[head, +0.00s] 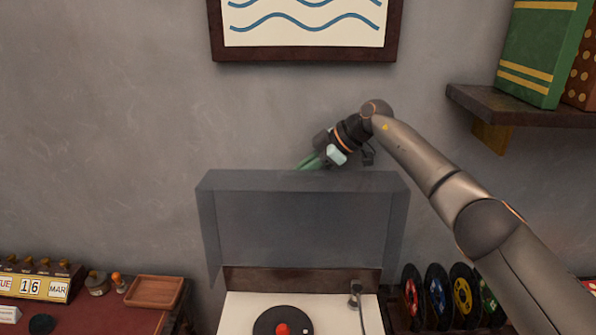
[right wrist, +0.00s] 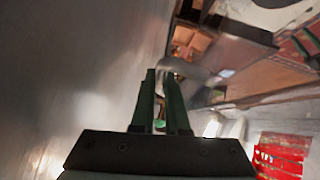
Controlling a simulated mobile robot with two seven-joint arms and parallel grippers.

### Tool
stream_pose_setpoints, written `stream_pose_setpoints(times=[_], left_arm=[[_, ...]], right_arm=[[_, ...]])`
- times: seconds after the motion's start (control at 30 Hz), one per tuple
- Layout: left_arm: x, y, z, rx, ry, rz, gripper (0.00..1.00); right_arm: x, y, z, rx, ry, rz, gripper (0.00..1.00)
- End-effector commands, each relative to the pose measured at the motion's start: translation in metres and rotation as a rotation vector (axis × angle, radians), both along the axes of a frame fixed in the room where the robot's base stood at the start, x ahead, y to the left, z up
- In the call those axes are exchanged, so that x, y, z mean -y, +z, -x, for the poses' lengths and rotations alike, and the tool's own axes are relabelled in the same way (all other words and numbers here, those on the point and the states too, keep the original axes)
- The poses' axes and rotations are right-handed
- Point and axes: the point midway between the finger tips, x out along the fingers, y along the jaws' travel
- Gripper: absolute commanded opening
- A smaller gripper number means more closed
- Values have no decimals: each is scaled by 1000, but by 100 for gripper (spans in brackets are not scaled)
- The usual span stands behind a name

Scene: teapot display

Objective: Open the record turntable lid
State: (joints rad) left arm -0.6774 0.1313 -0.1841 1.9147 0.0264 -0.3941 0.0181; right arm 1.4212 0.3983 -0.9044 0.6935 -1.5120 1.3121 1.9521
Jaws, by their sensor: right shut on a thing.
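The record turntable (head: 240,309) stands at the bottom middle of the head view, with a black record (head: 265,321) with a red centre and a tonearm (head: 356,295). Its smoky see-through lid (head: 300,228) is raised, standing about upright behind the deck. My right gripper (head: 308,163) reaches over from the right and is shut on the lid at its top edge. Its green fingers (right wrist: 163,88) show close together in the right wrist view, where the gripped edge is hard to make out. My left gripper is not in view.
A framed wave picture (head: 305,25) hangs on the grey wall behind the lid. A shelf (head: 530,110) with books juts out at upper right. Several colourful records (head: 437,296) stand right of the turntable. A wooden tray (head: 153,291) and calendar blocks (head: 35,286) are at left.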

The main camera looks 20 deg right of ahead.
Motion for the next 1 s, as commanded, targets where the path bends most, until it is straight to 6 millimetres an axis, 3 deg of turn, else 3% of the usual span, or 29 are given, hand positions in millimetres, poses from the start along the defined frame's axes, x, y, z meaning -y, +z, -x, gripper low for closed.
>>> stream_pose_setpoints(times=[0.33,0.37,0.47,0.77,1.0], left_arm=[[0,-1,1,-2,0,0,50],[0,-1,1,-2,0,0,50],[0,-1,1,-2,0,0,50],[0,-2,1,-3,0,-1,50],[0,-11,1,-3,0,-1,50]], right_arm=[[-1,-3,1,-6,1,1,0],[-1,-3,1,-7,2,0,16],[-1,-3,1,-6,2,1,25],[2,-1,2,-4,2,1,25],[27,25,13,0,-1,1,25]])
